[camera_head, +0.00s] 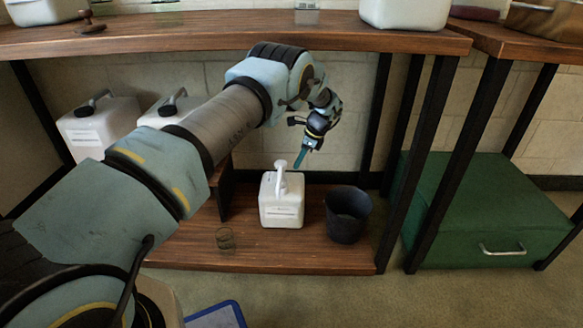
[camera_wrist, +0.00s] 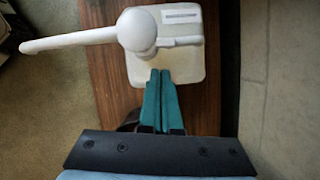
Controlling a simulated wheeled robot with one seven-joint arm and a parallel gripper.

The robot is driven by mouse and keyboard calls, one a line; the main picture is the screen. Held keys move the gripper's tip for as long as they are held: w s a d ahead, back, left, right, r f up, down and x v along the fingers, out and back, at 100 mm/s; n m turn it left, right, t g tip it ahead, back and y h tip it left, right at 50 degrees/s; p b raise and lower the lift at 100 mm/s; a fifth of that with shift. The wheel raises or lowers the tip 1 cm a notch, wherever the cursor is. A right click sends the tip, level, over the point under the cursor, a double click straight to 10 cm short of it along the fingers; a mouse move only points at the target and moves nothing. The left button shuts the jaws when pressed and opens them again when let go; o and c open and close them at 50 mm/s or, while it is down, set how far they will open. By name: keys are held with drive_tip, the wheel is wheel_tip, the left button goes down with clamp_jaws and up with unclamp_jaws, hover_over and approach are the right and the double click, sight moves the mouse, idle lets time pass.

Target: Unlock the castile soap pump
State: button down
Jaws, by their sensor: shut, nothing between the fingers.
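A white jug with a white pump (camera_head: 282,200) stands upright on the low wooden shelf in the head view; its label is too small to read. The wrist view shows the jug (camera_wrist: 190,60) from above, with the round pump head (camera_wrist: 137,29) and its long spout (camera_wrist: 70,40) reaching left. My gripper (camera_head: 302,158) is above and right of the pump in the head view. In the wrist view the teal fingers of my gripper (camera_wrist: 160,75) are shut together, empty, just below the pump head in the picture; I cannot tell whether they touch it.
A black bucket (camera_head: 347,213) stands right of the jug. Two white jugs (camera_head: 98,128) stand behind my arm. The upper wooden shelf (camera_head: 240,35) overhangs, with a green drawer box (camera_head: 480,210) at right.

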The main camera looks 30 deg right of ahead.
drive_tip(key=s+d, duration=0.7)
drive_tip(key=d, duration=0.1)
drive_tip(key=shift+d+f, duration=0.15)
drive_tip(key=shift+f, duration=0.15)
drive_tip(key=shift+s, duration=0.1)
